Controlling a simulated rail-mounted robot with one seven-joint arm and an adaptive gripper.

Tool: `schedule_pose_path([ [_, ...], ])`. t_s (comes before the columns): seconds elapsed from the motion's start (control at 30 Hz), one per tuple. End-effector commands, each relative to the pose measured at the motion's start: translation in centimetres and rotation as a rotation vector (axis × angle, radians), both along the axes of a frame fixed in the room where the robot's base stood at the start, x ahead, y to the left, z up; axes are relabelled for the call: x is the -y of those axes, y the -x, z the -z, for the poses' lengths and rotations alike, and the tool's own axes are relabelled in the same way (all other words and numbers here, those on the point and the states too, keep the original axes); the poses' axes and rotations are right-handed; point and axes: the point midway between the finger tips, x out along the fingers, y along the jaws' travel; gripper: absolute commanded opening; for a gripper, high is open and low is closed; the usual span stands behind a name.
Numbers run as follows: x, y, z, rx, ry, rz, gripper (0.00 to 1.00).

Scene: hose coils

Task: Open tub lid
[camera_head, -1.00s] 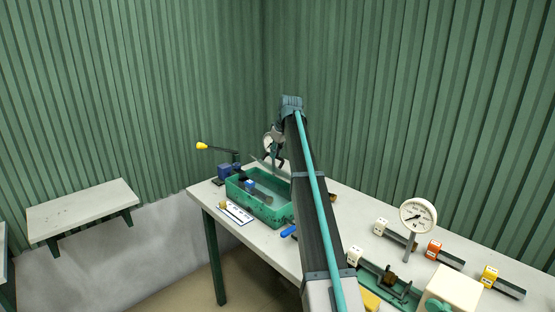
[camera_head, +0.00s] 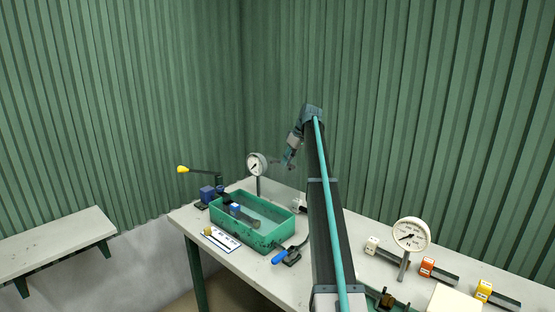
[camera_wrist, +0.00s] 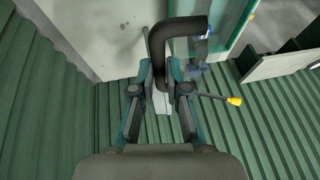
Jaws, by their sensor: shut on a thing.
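The green tub (camera_head: 232,231) stands on the bench in the head view, open at the top, with a blue-topped part (camera_head: 236,210) inside. No lid covers it. Part of the tub (camera_wrist: 238,28) shows at the upper right of the wrist view. My gripper (camera_head: 288,160) is raised behind the tub, near the back wall. In the wrist view, my gripper (camera_wrist: 162,76) is shut on a dark bent handle (camera_wrist: 178,27). A narrow pale piece shows between the fingers. I cannot tell whether it belongs to the lid.
A round gauge (camera_head: 257,165) stands behind the tub. A yellow-tipped lever (camera_head: 183,169) is at the left, and a blue-handled tool (camera_head: 284,256) lies in front. Another gauge (camera_head: 411,235) and several blocks are at the right. Corrugated walls are close behind.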

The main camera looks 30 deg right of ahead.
Motion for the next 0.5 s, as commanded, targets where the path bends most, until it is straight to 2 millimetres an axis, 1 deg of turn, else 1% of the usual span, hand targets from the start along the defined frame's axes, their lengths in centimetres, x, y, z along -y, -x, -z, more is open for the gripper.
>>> schedule_pose_path([
  [0.03, 0.38, 0.34, 0.52, -0.015, -0.014, -0.001, 0.00],
  [0.2, 0.84, 0.71, 0.80, -0.025, -0.041, -0.003, 0.00],
  [0.5, 0.87, 0.86, 0.95, -0.028, -0.048, -0.004, 0.00],
])
